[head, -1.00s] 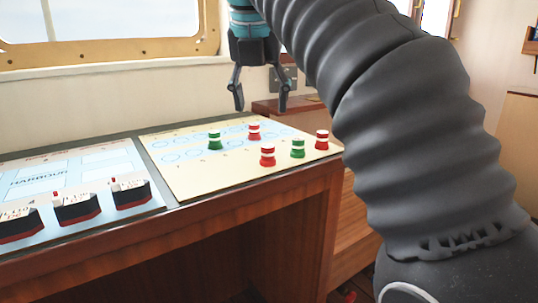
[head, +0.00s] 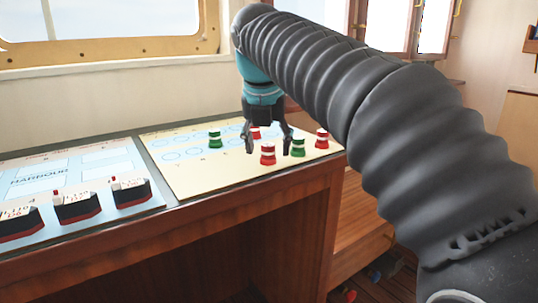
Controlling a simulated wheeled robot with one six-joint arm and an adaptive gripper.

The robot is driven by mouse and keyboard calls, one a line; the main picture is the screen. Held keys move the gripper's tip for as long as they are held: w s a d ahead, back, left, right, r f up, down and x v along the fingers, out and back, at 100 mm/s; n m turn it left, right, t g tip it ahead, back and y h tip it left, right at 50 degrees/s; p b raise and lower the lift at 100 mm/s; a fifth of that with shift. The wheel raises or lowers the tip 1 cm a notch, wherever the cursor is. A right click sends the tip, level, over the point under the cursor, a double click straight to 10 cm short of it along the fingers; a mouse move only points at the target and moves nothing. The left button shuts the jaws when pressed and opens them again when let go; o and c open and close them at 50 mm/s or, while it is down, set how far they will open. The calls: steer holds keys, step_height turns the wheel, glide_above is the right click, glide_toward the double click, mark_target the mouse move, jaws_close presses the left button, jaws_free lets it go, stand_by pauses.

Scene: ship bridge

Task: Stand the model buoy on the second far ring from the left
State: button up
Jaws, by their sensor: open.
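Several small model buoys stand upright on the cream chart (head: 195,181). A red-and-white buoy (head: 268,154) is nearest the front. A green-and-white one (head: 298,148) and a red-and-white one (head: 322,139) stand to its right. Another green one (head: 215,139) stands to the left among the blue rings, which form a far row and a near row. One more red buoy (head: 254,132) is partly hidden behind my gripper. My gripper (head: 268,151) is open and empty, pointing down, its fingertips appearing either side of the front red buoy; exact depth and contact cannot be told.
A blue harbour chart (head: 92,179) to the left carries several dark model ships (head: 77,207). Both charts lie on a wooden desk (head: 240,206). The wall and window frame (head: 110,47) stand behind it. The cream chart's front left is clear.

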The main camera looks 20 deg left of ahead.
steer(key=shift+w+f, duration=0.2)
steer(key=shift+f, duration=0.25)
steer(key=c, duration=1)
steer(key=shift+r, duration=0.1)
